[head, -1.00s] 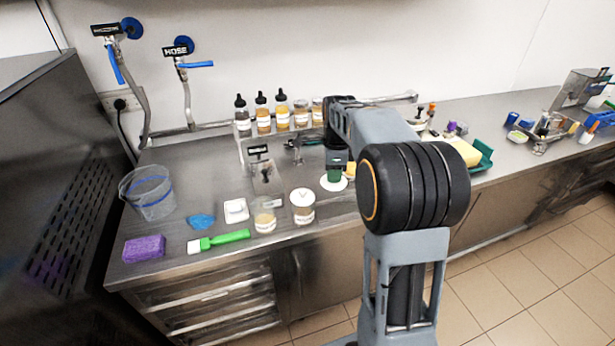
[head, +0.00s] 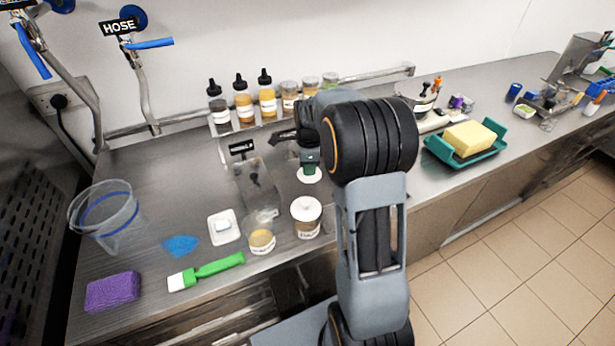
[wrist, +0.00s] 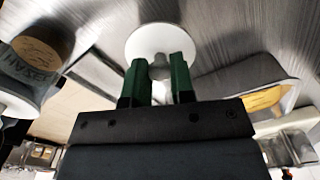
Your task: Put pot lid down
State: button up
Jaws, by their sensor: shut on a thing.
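The pot lid (head: 309,177) is a small white disc below my gripper (head: 310,165) over the counter in the head view. In the wrist view the white lid (wrist: 150,42) shows as a round disc with a grey knob (wrist: 160,68). The green fingers of my gripper (wrist: 159,75) are shut on that knob from both sides. From these views I cannot tell whether the lid touches the counter. My arm hides part of the counter behind it.
A white-lidded jar (head: 306,217) and an open jar of yellow contents (head: 262,238) stand near the front edge. A green-handled brush (head: 207,271), purple sponge (head: 113,291) and clear bucket (head: 107,217) lie left. A teal tray with a yellow block (head: 469,140) is right.

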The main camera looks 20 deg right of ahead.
aim_at(309, 186)
jog(key=shift+f, duration=2.35)
jog(key=shift+f, duration=0.1)
jog(key=shift+f, duration=0.1)
jog(key=o, duration=0.9)
